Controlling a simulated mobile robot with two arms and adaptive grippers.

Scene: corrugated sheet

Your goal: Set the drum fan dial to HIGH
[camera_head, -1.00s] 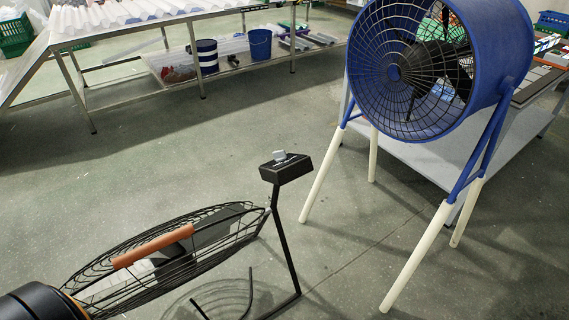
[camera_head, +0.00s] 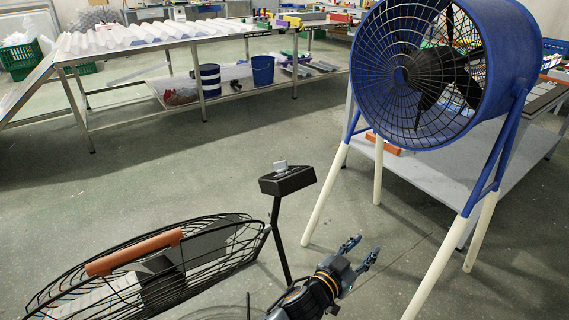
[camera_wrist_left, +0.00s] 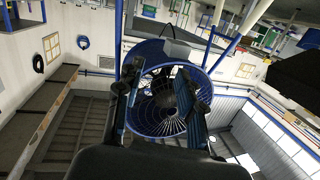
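The blue drum fan (camera_head: 432,75) stands at the right on splayed legs, blue above and white below. A black box (camera_head: 287,180) with a small grey knob (camera_head: 280,166) on top sits on a black post at the middle; its setting is too small to read. My left gripper (camera_head: 361,248) is open and empty, below and right of the box, in front of the fan's legs. In the left wrist view its two fingers (camera_wrist_left: 161,93) are apart, with the drum fan (camera_wrist_left: 160,128) beyond them. My right gripper is not in view.
A black wire cage (camera_head: 215,262) with an orange-brown handle (camera_head: 134,252) is at the lower left. A grey low table (camera_head: 425,172) stands behind the fan. A metal table (camera_head: 130,45) with white corrugated sheets is at the back left. The floor between is clear.

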